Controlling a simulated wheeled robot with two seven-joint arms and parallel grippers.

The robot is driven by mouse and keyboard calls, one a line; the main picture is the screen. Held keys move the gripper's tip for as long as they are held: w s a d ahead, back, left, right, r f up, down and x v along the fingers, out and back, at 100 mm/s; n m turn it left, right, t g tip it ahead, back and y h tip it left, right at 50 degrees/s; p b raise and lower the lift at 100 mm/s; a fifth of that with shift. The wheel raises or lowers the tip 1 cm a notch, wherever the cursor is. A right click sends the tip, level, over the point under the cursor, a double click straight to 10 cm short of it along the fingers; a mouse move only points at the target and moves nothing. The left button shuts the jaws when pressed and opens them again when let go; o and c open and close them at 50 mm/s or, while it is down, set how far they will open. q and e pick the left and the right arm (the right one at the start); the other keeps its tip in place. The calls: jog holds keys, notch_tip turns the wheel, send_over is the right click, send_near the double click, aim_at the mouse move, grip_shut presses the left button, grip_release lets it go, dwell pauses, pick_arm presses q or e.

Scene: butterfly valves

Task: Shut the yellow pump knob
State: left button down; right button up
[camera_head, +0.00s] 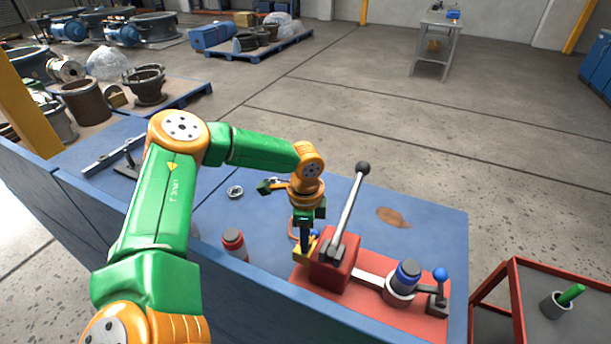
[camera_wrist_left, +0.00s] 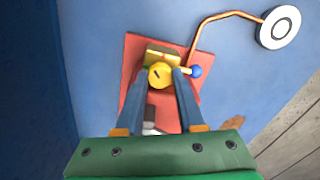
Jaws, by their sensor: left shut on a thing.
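The yellow pump knob (camera_wrist_left: 160,75) is a small round yellow knob with a dark slot mark, on a yellow block (camera_wrist_left: 162,54) at the end of a red base plate (camera_wrist_left: 132,95). My left gripper (camera_wrist_left: 160,80) points down at it, its two blue-grey fingers closed on the knob's sides. In the head view my left gripper (camera_head: 305,245) is at the left end of the red plate (camera_head: 412,320), and hides most of the yellow block (camera_head: 300,256). My right gripper is not in view.
A red pump body (camera_head: 335,262) with a long black-knobbed lever (camera_head: 350,208) stands right beside the gripper. A blue-ball lever (camera_head: 440,280) and a dark cylinder (camera_head: 405,275) are farther right. A red-capped bottle (camera_head: 234,243) stands left. A copper pipe (camera_wrist_left: 215,17) runs to a round gauge (camera_wrist_left: 281,27).

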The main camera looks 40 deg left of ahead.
pick_arm(q)
jog(key=shift+f+m+b, duration=0.1)
jog(key=shift+m+b, duration=0.35)
jog(key=shift+m, duration=0.15)
jog(key=shift+m+b, duration=0.5)
jog(key=shift+m, duration=1.8)
jog(key=shift+m+b, duration=0.4)
jog(key=shift+m, duration=1)
jog(key=c, duration=0.5)
grip_release()
